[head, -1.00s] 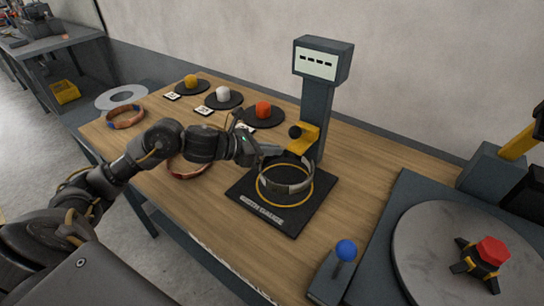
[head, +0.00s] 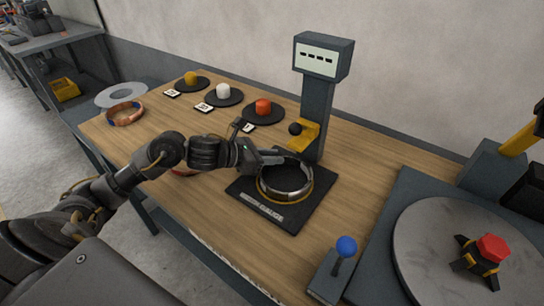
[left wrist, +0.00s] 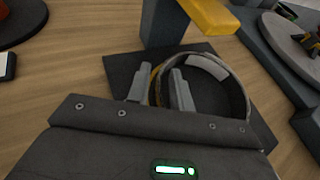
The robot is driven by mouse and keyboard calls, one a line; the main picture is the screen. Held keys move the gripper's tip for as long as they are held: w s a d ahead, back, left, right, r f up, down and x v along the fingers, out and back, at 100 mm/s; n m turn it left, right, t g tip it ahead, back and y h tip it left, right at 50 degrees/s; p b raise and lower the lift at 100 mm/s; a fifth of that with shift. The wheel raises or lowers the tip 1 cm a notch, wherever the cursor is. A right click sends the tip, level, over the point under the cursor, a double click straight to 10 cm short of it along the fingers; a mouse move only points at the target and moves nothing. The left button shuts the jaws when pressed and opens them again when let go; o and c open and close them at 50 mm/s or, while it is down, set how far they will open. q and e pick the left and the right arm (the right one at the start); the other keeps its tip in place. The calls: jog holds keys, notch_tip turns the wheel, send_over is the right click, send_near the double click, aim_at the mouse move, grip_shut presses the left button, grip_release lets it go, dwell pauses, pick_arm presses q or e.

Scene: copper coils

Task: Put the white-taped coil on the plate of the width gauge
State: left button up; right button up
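The white-taped coil (head: 285,193) is a ring with pale and dark stretches. It appears to rest on the black plate (head: 290,222) of the width gauge, within the yellow ring marked there. In the left wrist view the coil (left wrist: 236,90) shows a pale patch on its far inner wall. My left gripper (head: 283,158) is at the coil's far-left rim. Its fingers (left wrist: 160,90) stand apart, one outside the wall and one inside, with a visible gap. The near-left part of the coil is hidden by the gripper. My right gripper is not in view.
The gauge post (head: 318,115) with a display and yellow arm (head: 304,136) rises close behind the coil. A blue-knobbed lever (head: 346,248) and a round turntable (head: 430,245) are at right. Another coil (head: 125,114) lies at far left; another is partly hidden under my arm.

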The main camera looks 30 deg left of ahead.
pick_arm(q)
jog(key=shift+o, duration=0.2)
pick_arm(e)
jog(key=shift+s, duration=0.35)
